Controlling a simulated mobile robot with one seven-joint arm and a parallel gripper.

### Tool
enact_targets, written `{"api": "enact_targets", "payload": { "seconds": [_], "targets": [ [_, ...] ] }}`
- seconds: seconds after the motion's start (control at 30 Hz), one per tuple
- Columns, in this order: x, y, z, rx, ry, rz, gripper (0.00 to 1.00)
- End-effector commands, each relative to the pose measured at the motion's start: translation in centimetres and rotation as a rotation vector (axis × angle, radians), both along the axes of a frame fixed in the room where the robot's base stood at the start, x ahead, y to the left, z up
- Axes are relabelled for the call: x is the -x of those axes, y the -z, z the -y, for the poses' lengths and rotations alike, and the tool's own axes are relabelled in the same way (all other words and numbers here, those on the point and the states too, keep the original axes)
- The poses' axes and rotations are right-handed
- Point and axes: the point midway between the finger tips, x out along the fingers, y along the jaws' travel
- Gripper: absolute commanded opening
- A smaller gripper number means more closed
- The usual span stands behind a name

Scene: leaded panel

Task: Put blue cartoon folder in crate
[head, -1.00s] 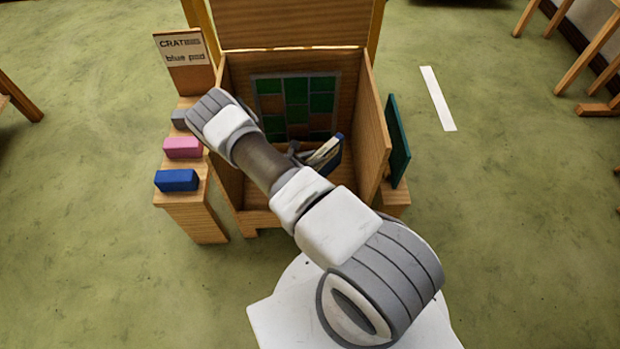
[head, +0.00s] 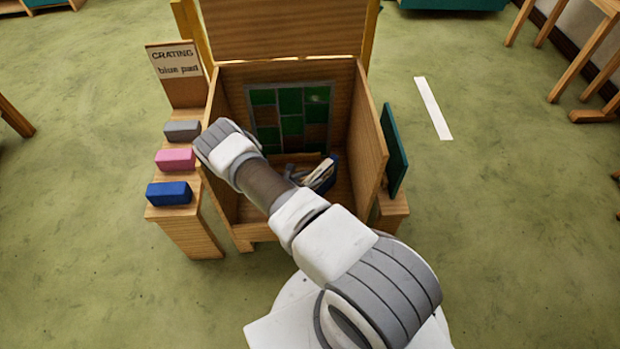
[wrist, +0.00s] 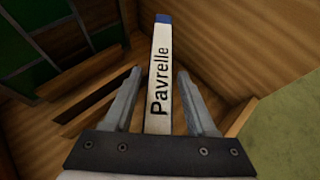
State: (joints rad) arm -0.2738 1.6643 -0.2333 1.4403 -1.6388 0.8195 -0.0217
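The folder shows in the wrist view as an upright white spine (wrist: 160,85) lettered "Pavrelle", with a blue end. My gripper (wrist: 159,76) has one finger on each side of the spine, with a visible gap on both sides. In the head view the blue and white folder (head: 327,173) stands tilted inside the wooden crate (head: 371,130), low and right of centre. I cannot tell whether the folder's lower edge rests on the crate floor.
A green leaded panel (head: 290,118) stands at the crate's back. Grey (head: 182,131), pink (head: 175,159) and blue (head: 169,193) blocks sit on the left shelf beside a sign (head: 177,62). A teal board (head: 395,152) stands right of the crate. Wooden slats (wrist: 85,98) lie left of the fingers.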

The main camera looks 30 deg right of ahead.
Motion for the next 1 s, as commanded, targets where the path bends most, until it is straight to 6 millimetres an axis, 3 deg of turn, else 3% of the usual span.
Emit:
{"api": "enact_targets", "payload": {
  "seconds": [0.4,1.0],
  "targets": [
    [-0.1,-0.4,0.0,-0.001,0.001,0.002,0.67],
    [3.5,-5.9,-8.9,-0.001,-0.003,0.001,0.67]
  ]
}}
